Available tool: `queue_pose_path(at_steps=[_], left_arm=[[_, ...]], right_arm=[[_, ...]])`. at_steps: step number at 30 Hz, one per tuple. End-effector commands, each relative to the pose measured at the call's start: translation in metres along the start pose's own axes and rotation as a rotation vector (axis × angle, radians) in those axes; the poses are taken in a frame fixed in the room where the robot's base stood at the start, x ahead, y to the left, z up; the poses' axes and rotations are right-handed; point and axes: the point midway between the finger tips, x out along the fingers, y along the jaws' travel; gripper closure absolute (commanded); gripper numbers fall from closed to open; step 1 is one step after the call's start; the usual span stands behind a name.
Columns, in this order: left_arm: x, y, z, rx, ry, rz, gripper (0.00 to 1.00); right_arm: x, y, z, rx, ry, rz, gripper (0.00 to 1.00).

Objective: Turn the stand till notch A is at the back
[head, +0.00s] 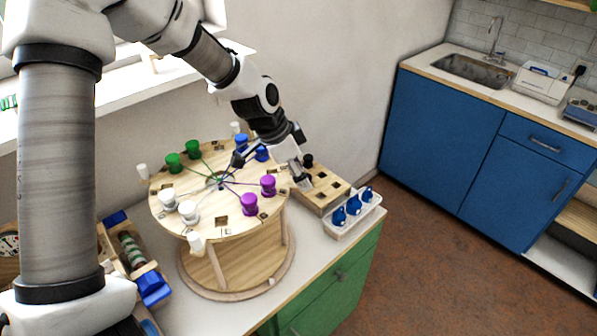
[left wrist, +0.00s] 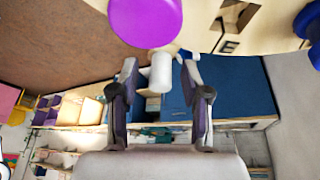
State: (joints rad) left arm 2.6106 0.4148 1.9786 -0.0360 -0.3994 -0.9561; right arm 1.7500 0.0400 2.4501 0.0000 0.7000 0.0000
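The stand is a round two-tier wooden turntable (head: 237,224) on the white counter. Colored spools stand on its top: green (head: 173,161), white (head: 188,211), purple (head: 249,204) and blue (head: 241,142). White pegs stick out at its rim, one at the front (head: 195,246) and one at the left (head: 142,171). Square notches (head: 221,222) show near the rim; their letters are too small to read. My left gripper (head: 302,178) is at the stand's right rim. In the left wrist view its open fingers (left wrist: 160,75) flank a white peg (left wrist: 160,72), with gaps on both sides.
Wooden and blue items (head: 150,287) lie at the left. The wall is close behind.

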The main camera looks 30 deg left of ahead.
Motion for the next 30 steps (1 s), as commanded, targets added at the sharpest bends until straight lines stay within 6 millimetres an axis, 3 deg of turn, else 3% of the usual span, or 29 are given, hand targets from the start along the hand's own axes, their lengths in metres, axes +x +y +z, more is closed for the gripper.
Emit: queue_pose_path(at_steps=[10,21,25,30], left_arm=[[-0.013,-0.001,-0.002,0.002,0.006,-0.004,0.53],[-0.099,-0.002,-0.004,0.002,0.005,-0.005,0.53],[-0.115,-0.002,-0.003,0.001,0.001,-0.001,0.53],[-0.119,-0.002,-0.003,0.001,-0.001,0.000,0.53]], right_arm=[[-0.001,0.000,0.000,0.000,0.000,0.000,0.60],[-0.001,0.000,0.000,0.000,0.000,0.000,0.60],[-0.001,0.000,0.000,0.000,0.000,0.000,0.60],[-0.001,0.000,0.000,0.000,0.000,0.000,0.60]])
